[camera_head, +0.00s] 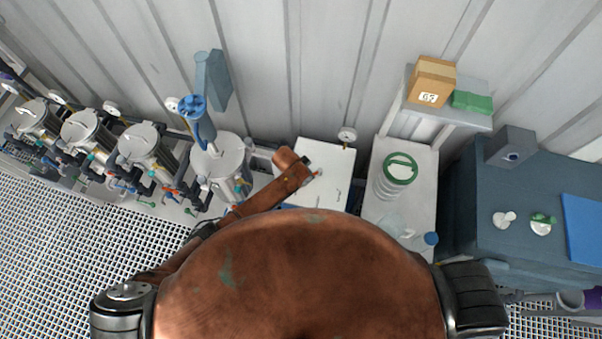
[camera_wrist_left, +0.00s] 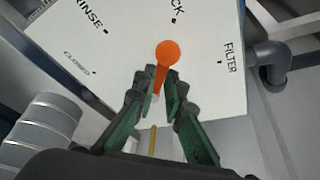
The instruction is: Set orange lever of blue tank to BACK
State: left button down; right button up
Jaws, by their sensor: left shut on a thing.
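The orange lever (camera_wrist_left: 168,55) has a round knob and a short stem. In the left wrist view it stands over a white panel (camera_wrist_left: 110,45) printed RINSE, FILTER, CLOSED and a partly cut-off word ending in CK. The knob lies just below that cut-off word and its mark. My left gripper (camera_wrist_left: 162,88) has its green-padded fingers on either side of the lever's stem, shut on it. In the head view my left gripper (camera_head: 311,172) reaches over the white panel (camera_head: 335,185); the lever is mostly hidden there. Only slivers of blue show below the panel. My right gripper is out of view.
Several metal vessels (camera_head: 222,157) stand in a row to the left. A white stand with a green-ringed coil (camera_head: 400,168) is to the right of the panel. A dark bench (camera_head: 540,200) is farther right. A grey pipe (camera_wrist_left: 270,60) runs beside the panel.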

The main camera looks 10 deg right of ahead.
pick_arm(q)
jog(key=shift+d, duration=0.1)
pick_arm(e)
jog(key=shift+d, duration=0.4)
pick_arm(q)
jog(key=c, duration=2)
grip_release()
jog(key=shift+r, duration=0.15)
jog(key=v, duration=1.1)
jog(key=shift+s+a+r, duration=0.2)
jog(key=shift+a+r, duration=0.05)
jog(key=shift+r, duration=0.05)
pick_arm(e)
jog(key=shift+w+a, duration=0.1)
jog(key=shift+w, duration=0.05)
